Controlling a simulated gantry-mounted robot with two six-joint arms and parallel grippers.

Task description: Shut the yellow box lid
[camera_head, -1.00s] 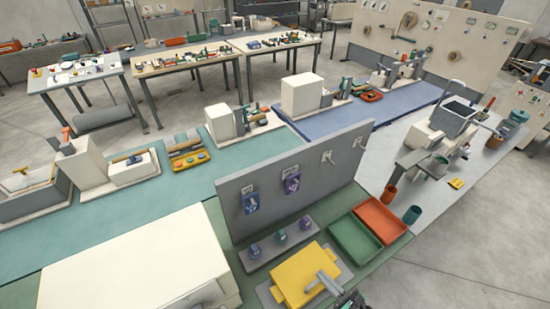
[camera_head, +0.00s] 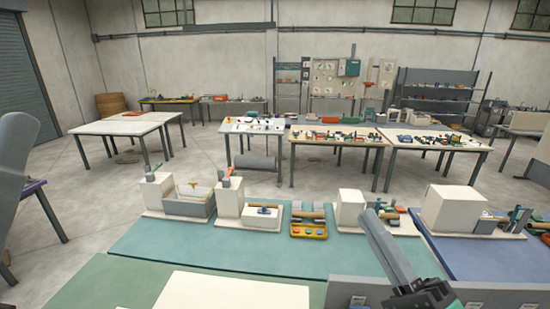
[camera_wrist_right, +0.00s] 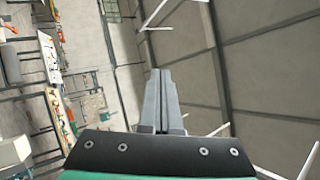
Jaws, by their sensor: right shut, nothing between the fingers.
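The yellow box and its lid are in neither view now. My right gripper (camera_head: 368,214) rises from the bottom edge of the head view, right of centre, pointing up and left. In the right wrist view its two grey fingers (camera_wrist_right: 160,73) lie together, shut and empty, with only room background beyond them. A grey piece at the left edge of the head view looks like part of my left arm or gripper. It is cut off, so I cannot tell its jaw state.
A grey upright panel (camera_head: 345,292) stands low behind my right gripper. A white block top (camera_head: 235,292) is at the bottom centre. Machines and a yellow tray with coloured buttons (camera_head: 309,231) line the teal bench (camera_head: 180,240). Tables stand farther back, with open floor between.

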